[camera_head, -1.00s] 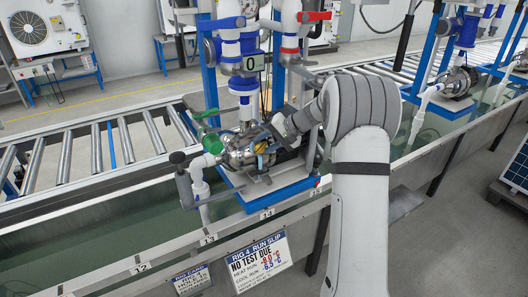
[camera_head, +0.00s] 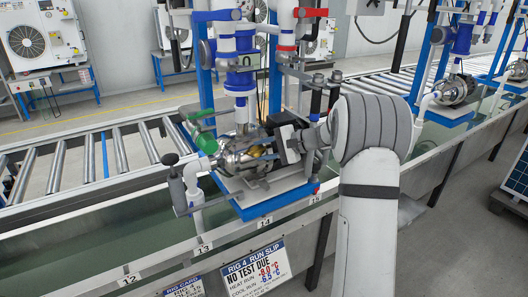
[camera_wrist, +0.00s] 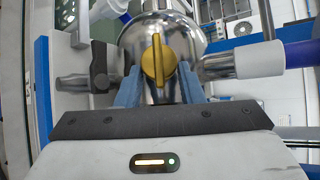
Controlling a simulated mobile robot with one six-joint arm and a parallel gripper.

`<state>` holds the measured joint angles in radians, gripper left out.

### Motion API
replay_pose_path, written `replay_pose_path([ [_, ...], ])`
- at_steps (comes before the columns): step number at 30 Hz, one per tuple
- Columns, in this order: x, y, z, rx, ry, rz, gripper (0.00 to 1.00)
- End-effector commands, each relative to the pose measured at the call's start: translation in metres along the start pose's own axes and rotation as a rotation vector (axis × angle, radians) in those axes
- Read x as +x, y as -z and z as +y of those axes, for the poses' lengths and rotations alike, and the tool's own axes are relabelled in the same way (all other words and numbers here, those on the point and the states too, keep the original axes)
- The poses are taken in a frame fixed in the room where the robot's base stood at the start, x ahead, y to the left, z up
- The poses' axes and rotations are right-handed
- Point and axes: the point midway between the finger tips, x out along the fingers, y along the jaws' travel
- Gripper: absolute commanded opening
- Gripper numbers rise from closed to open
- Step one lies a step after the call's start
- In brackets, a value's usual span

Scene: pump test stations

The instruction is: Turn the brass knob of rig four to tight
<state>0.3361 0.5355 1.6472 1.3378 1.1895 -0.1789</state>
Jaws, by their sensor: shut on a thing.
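The brass knob (camera_wrist: 158,60) is a yellow grip with a raised bar, on the round steel pump housing (camera_wrist: 190,32) in the wrist view. The bar stands nearly upright in that picture. My gripper (camera_wrist: 159,92) is shut on the knob, with a blue fingertip on each side of its lower part. In the head view my gripper (camera_head: 273,147) reaches the pump from the right. Only a bit of the brass knob (camera_head: 262,150) shows there. The run slip (camera_head: 256,270) below reads "Rig 4". No tight marking can be made out.
A green-handled valve (camera_head: 204,136) and a grey-handled pipe stand left of the pump on a blue-edged base (camera_head: 262,208). Blue uprights and pipes rise behind. A water trough with a metal rim (camera_head: 110,258) runs along the front. Another pump (camera_head: 455,90) stands farther right.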

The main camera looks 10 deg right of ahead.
Motion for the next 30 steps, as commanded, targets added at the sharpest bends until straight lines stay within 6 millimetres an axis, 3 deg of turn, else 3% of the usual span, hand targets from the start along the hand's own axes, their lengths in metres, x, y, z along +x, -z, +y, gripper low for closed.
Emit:
replay_pose_path([
  [10,0.0,0.0,0.0,0.003,0.001,0.0,0.12],
  [11,0.0,0.0,0.0,0.002,0.001,0.0,0.37],
  [18,0.0,0.0,0.0,0.002,0.0,0.0,0.56],
  [26,-0.002,0.0,0.0,0.001,0.001,0.001,0.56],
  [30,-0.018,0.001,0.0,0.001,0.002,0.002,0.56],
])
